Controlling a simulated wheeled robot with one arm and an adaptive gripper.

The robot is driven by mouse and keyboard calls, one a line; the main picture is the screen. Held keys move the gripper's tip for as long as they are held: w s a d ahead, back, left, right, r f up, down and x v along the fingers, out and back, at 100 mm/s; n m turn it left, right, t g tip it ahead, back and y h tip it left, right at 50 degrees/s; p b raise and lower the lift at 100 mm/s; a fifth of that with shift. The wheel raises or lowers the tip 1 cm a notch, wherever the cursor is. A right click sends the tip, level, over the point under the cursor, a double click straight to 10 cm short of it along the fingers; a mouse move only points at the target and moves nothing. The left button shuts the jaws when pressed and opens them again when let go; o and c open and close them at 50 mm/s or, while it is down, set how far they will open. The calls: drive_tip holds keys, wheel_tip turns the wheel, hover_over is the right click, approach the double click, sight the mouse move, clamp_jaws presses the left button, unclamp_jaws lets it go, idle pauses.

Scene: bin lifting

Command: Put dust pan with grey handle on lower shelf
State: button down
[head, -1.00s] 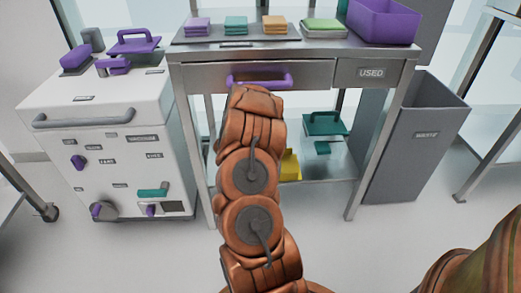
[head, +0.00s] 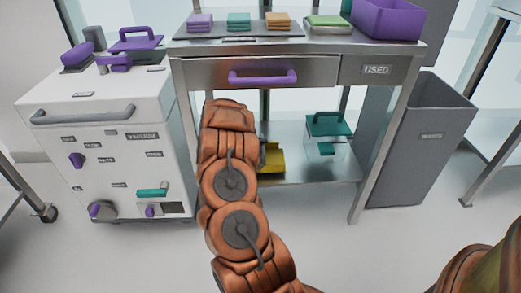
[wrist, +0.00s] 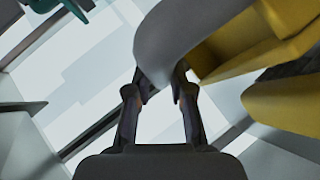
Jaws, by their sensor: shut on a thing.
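The yellow dust pan (head: 273,158) shows just right of my arm in the head view, at the front left of the lower shelf (head: 318,168). The arm hides part of it, and I cannot tell whether it touches the shelf. In the wrist view, my gripper (wrist: 160,88) is shut on the pan's grey handle (wrist: 180,38). The yellow body (wrist: 250,45) extends to the upper right there. In the head view my gripper is hidden behind the arm.
The table has a drawer with a purple handle (head: 262,77). A white cabinet (head: 112,140) stands left and a grey waste bin (head: 425,135) right.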

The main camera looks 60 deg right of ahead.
wheel_tip(320, 180, down, 2)
drive_tip(key=shift+f+b, duration=0.1)
drive_tip(key=shift+b, duration=0.3)
drive_tip(key=shift+p, duration=0.3)
drive_tip(key=c, duration=1)
unclamp_jaws()
drive_tip(key=p+v, duration=0.3)
drive_tip(key=v, duration=0.8)
drive_tip(key=shift+r+p, duration=0.25)
drive_tip(key=shift+p, duration=0.15)
drive_tip(key=shift+a+r, duration=0.1)
drive_tip(key=shift+a, duration=0.4)
